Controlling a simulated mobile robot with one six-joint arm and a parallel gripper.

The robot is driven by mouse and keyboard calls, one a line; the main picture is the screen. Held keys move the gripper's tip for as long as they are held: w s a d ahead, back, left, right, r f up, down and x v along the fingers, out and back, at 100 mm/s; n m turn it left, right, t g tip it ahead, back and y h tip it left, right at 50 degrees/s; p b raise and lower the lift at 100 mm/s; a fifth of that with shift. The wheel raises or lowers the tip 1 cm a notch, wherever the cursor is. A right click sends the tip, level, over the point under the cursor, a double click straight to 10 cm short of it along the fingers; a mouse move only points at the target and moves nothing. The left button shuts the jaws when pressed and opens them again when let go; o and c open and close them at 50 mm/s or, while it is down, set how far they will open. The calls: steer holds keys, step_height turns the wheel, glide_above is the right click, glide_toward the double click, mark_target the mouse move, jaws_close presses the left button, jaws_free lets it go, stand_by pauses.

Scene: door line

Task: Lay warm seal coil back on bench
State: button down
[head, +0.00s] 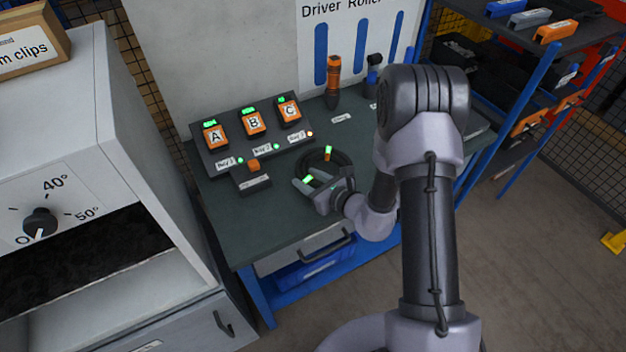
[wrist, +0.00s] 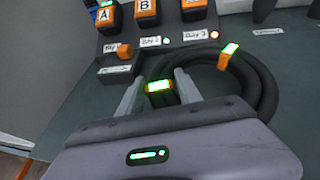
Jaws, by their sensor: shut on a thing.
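The seal coil (head: 347,164) is a black looped hose with orange, green-lit bands, at the bench's middle in the head view. In the wrist view the coil (wrist: 264,80) spreads right of my fingers. My gripper (head: 311,181) is shut on the coil's near left side; in the wrist view my gripper (wrist: 158,88) has one lit band between its fingers. The coil is on or just above the dark green bench (head: 270,215); I cannot tell if it touches. My gripper hides part of its near side.
A sloped panel holds orange blocks A (head: 215,136), B (head: 253,122) and C (head: 289,110). A small box with an orange top (head: 251,177) stands left of the coil. An orange-and-black tool (head: 333,80) stands behind. A warming cabinet (head: 60,200) is at left. The bench's front left is clear.

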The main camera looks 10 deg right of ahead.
steer(key=shift+w+d+f, duration=0.1)
steer(key=shift+w+d, duration=0.15)
steer(key=shift+w, duration=0.35)
steer(key=shift+w+d, duration=0.25)
steer(key=shift+w, duration=0.35)
steer(key=f, duration=0.1)
steer(key=f+b, duration=0.2)
steer(key=shift+w+d+f, duration=0.15)
steer(key=shift+w+f, duration=0.2)
steer(key=shift+f, duration=0.05)
steer(key=shift+s+r, duration=0.1)
steer(key=shift+r, duration=0.05)
steer(key=c, duration=0.7)
jaws_free()
steer(key=shift+c, duration=0.2)
